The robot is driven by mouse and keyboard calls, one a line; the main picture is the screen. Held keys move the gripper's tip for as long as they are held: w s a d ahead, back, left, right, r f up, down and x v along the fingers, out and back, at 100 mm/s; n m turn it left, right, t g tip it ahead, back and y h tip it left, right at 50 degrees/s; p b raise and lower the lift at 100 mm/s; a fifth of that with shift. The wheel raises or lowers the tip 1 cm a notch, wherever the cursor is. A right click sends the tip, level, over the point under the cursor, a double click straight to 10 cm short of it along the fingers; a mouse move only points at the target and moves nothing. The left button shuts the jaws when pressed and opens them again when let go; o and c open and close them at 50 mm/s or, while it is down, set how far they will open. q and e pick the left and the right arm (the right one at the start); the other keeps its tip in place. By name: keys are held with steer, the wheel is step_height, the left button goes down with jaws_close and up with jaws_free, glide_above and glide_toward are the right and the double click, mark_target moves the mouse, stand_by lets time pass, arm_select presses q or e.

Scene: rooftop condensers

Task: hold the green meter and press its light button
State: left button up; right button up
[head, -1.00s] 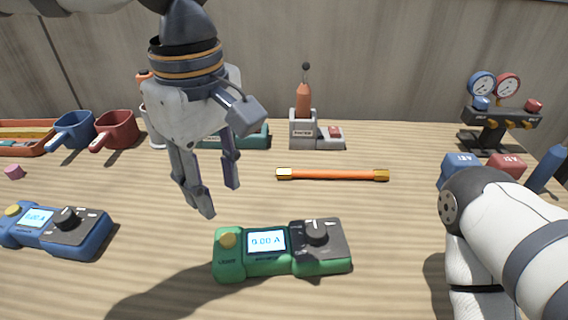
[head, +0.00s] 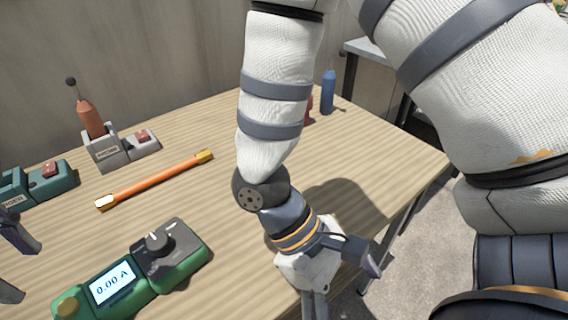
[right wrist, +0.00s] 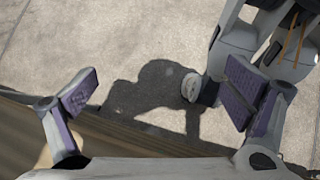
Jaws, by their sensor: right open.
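The green meter (head: 128,276) lies on the table at the lower left of the head view. Its lit display reads 0.00 A, its dark dial faces up, and its round yellow button (head: 68,306) is at the near left end. My left gripper (head: 18,262) is partly in view at the left edge, its two fingertips apart, to the left of the meter. In the right wrist view my right gripper (right wrist: 160,92) is open and empty.
An orange rod (head: 155,180) with yellow ends lies behind the meter. A grey stand (head: 104,152) with an orange probe and a teal block (head: 50,180) are farther back. A blue bottle (head: 328,92) stands at the far corner. Bare table separates meter and right arm.

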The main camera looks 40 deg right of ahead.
steer(key=w+a+r+n+y, duration=0.2)
steer(key=a+r+y, duration=0.2)
steer(key=a, duration=0.7)
steer(key=w+a+r+n+y, duration=0.2)
steer(key=w+a+r+y, duration=0.15)
steer(key=a, duration=0.75)
steer(key=n+t+h, duration=0.6)
steer(key=n+t, duration=0.2)
steer(key=n, duration=0.4)
glide_toward(168, 248)
steer(key=shift+w+d+f+y, duration=0.15)
steer(key=shift+w+y, duration=0.1)
steer(key=shift+w, duration=0.4)
step_height(168, 248, down, 11)
steer(key=shift+d+f, duration=0.1)
steer(key=shift+f, duration=0.35)
steer(key=c, duration=1.7)
arm_select(q)
jaws_close()
arm_select(e)
steer(key=shift+o, duration=0.2)
